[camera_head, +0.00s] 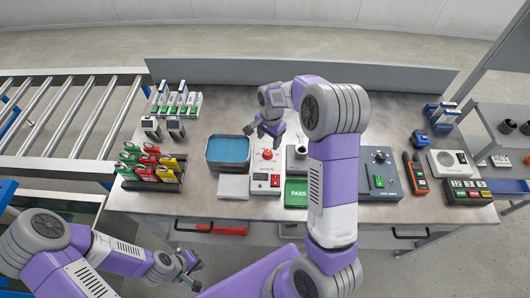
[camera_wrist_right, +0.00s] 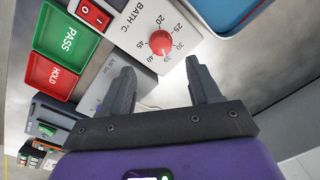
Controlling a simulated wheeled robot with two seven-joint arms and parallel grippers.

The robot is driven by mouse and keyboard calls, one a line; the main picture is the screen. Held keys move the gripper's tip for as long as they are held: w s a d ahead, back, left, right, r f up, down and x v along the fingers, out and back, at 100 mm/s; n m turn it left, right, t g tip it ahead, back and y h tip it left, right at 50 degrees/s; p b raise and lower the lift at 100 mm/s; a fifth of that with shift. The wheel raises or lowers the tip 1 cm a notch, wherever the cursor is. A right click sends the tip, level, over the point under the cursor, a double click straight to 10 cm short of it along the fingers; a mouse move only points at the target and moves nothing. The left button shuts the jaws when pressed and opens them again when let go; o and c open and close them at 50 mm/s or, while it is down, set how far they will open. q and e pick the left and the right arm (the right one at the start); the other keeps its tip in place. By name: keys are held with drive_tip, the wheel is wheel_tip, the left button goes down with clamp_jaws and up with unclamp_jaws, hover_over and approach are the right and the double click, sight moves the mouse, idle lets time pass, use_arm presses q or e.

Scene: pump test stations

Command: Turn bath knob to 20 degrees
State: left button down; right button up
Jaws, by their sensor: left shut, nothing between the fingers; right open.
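The red bath knob (camera_head: 267,154) sits on a white panel beside the blue water bath (camera_head: 228,150). In the right wrist view the knob (camera_wrist_right: 160,43) is round and red, ringed by a "BATH °C" scale; I cannot clearly read its pointer. My right gripper (camera_head: 268,131) is over the bench just behind the knob in the head view. In the wrist view its fingers (camera_wrist_right: 160,75) are open and empty, apart from the knob, which shows beyond the gap. My left gripper (camera_head: 189,268) is shut and empty in front of the bench at lower left.
A red rocker switch (camera_wrist_right: 93,13) is next to the dial. A rack of coloured tools (camera_head: 150,168) is at left.

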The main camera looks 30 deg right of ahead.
sight(267, 153)
drive_tip(key=shift+w+f+b, duration=0.1)
drive_tip(key=shift+f+b, duration=0.25)
drive_tip(key=shift+f, duration=0.4)
wheel_tip(267, 153, down, 7)
drive_tip(key=shift+w+f+b, duration=0.1)
drive_tip(key=shift+w+b, duration=0.05)
drive_tip(key=shift+b, duration=0.2)
drive_tip(key=c, duration=1)
drive_tip(key=shift+c, duration=0.2)
